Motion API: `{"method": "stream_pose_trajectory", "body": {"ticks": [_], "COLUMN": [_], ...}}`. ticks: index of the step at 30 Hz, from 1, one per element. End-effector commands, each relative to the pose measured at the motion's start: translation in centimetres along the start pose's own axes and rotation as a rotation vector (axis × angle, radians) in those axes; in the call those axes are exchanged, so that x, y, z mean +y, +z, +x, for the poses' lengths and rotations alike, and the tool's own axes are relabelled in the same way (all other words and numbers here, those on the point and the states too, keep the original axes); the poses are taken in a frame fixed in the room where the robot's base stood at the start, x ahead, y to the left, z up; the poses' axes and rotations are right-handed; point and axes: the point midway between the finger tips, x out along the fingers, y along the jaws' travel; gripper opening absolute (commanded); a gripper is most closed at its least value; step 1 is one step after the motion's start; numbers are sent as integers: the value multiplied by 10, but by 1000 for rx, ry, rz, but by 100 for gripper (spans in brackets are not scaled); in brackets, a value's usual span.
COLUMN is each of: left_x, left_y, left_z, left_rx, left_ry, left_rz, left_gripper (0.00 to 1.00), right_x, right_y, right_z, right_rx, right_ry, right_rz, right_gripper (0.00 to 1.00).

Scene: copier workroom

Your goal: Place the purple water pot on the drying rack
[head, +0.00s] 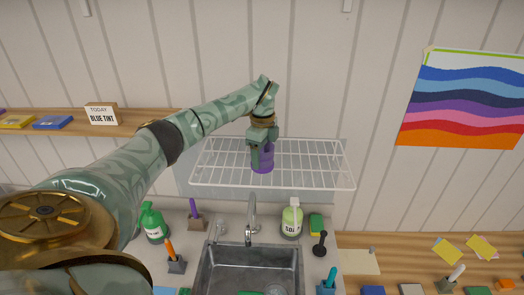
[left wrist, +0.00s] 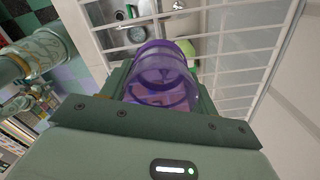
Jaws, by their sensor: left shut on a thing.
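The purple water pot (head: 262,165) is a small translucent cup. My left gripper (head: 262,151) is shut on it, pointing down over the middle of the drying rack in the head view. The drying rack (head: 318,163) is a white wire shelf on the wall above the sink. In the left wrist view the purple water pot (left wrist: 160,65) sits between the fingers, with white rack wires (left wrist: 235,60) behind and around it. I cannot tell whether its base touches the wires. My right gripper is not in view.
Below the rack are a metal sink (head: 250,268) with a tap (head: 251,215), a green spray bottle (head: 152,223) and a soap bottle (head: 291,218). The rack looks empty around the pot. A wooden shelf (head: 140,122) is at left.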

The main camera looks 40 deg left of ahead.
Motion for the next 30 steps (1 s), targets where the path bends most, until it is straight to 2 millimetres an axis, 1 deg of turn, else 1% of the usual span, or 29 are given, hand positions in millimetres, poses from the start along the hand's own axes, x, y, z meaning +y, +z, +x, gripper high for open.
{"method": "stream_pose_trajectory", "body": {"ticks": [11, 12, 13, 14, 23, 26, 29, 30], "left_x": [0, 0, 0, 0, 0, -1, -1, -2], "left_y": [0, 0, 0, 0, -1, 0, 0, 0], "left_z": [6, 5, 5, 5, 3, -7, -25, -35], "left_rx": [0, 0, 0, 0, 1, 1, 1, 1], "left_ry": [-1, -1, -1, -1, -1, -5, -7, -8], "left_rz": [0, 0, 0, 0, 0, 0, -1, 0], "left_gripper": [36, 68, 76, 82, 82, 82, 82, 82], "right_x": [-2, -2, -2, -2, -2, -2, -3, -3], "right_y": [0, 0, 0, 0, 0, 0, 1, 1], "right_z": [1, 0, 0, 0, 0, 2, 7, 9], "right_rx": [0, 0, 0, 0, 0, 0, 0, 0], "right_ry": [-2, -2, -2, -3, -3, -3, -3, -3], "right_rz": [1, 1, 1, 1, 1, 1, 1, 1], "right_gripper": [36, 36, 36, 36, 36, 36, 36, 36]}}
